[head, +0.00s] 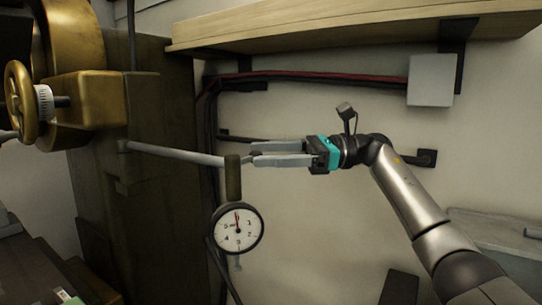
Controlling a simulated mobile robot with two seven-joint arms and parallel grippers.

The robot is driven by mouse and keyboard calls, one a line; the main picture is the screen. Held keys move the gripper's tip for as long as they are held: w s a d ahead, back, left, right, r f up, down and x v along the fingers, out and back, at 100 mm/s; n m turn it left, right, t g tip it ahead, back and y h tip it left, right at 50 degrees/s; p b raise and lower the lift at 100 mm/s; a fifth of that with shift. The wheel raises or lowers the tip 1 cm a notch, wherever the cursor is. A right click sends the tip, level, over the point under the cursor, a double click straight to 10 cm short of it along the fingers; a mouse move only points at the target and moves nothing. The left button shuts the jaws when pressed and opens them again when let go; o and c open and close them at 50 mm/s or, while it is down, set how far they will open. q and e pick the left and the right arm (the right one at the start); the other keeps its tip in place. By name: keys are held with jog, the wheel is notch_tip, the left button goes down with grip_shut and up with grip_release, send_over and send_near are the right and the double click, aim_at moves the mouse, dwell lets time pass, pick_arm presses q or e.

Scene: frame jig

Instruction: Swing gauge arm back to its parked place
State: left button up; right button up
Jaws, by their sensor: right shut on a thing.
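The gauge arm (175,153) is a grey rod. It reaches out to the right from a dark upright column. Near its right end a dark olive block (233,180) hangs down and carries a round white dial gauge (238,229) with a dark rim. My right gripper (254,154) comes in from the right and is shut on the gauge arm's outer end, just right of the block. The fingers hide the rod's tip. My left gripper is not in view.
The dark column (160,215) and a brass machine head with a handwheel (20,102) stand on the left. A wooden shelf (350,32) runs overhead. Cables (300,76) and a grey box (431,80) are on the wall behind. Bare wall shows below my right gripper.

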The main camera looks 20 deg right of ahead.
jog(key=shift+o, duration=0.6)
jog(key=shift+w+a+f, duration=0.1)
jog(key=shift+a+f, duration=0.05)
jog(key=shift+a, duration=0.1)
jog(key=v, duration=1.5)
jog(key=shift+s+d, duration=0.25)
jog(key=shift+s, duration=0.05)
